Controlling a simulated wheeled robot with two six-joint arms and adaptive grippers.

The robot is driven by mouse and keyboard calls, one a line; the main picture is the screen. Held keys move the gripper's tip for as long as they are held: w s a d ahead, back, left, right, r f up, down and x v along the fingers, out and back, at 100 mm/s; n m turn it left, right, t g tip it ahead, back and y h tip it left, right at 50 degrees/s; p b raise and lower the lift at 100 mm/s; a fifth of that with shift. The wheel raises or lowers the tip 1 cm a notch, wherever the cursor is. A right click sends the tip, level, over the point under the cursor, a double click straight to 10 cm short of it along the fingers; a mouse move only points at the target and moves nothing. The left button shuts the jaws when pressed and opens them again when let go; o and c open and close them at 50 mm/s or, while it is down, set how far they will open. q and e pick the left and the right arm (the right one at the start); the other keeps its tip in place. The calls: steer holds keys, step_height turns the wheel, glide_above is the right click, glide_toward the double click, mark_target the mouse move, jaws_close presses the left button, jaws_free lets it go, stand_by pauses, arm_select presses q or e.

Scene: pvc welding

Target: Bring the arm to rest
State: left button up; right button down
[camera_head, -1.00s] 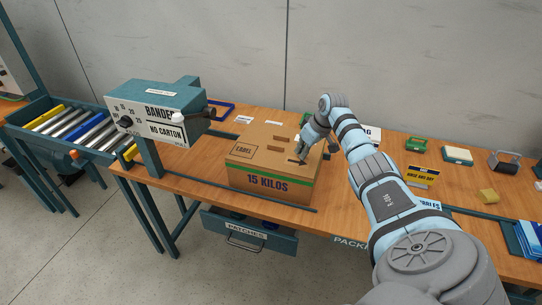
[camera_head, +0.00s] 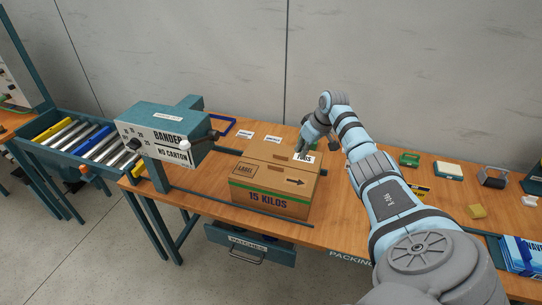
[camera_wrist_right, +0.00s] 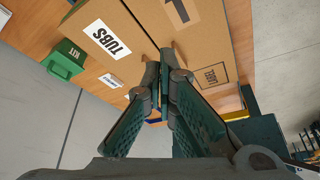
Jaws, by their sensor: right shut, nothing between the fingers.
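My right gripper (camera_head: 304,146) is above the back right part of the closed cardboard carton on the packing table. In the right wrist view the two fingers (camera_wrist_right: 163,82) meet at their tips, with nothing between them. My right arm reaches in from the lower right of the head view. The carton (camera_head: 270,200) reads "15 KILOS" and has a green band, an arrow and a LABEL square. A white TUBS label (camera_wrist_right: 108,37) shows on the carton in the right wrist view. Whether the fingertips touch the carton is not clear. My left gripper is not in view.
The bander (camera_head: 166,130), marked "NO CARTON", stands left of the carton. A roller conveyor (camera_head: 85,145) is farther left. A green kit box (camera_wrist_right: 66,60) and small items (camera_head: 448,171) lie right of the carton. A PATCHES drawer (camera_head: 250,245) hangs below the table.

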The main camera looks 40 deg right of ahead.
steer(key=shift+f, duration=0.1)
stand_by(0.4)
steer(key=s+a+f+n+g, duration=0.1)
steer(key=s+a+f, duration=0.2)
steer(key=a+f, duration=0.25)
steer(key=s+a+f+n+h, duration=0.1)
steer(key=s+a+f, duration=0.25)
steer(key=a, duration=0.35)
steer(key=s+a+f+n+g, duration=0.1)
steer(key=s+a+f, duration=0.2)
steer(key=a+f, duration=0.3)
steer(key=s+a+r+m+t, duration=0.1)
steer(key=s+a+r, duration=0.1)
steer(key=s+a, duration=0.6)
steer(key=s+a+r+m, duration=0.15)
steer(key=s+a, duration=0.35)
steer(key=s, duration=0.6)
step_height(320, 180, down, 21)
steer(key=d+g+b, duration=0.1)
steer(key=d+b, duration=0.1)
steer(key=b, duration=0.1)
steer(key=s+f+g+b, duration=0.1)
steer(key=s+f+b, duration=0.2)
steer(key=s+f, duration=1.1)
step_height(320, 180, down, 3)
steer(key=shift+s+d, duration=0.2)
steer(key=shift+s, duration=0.15)
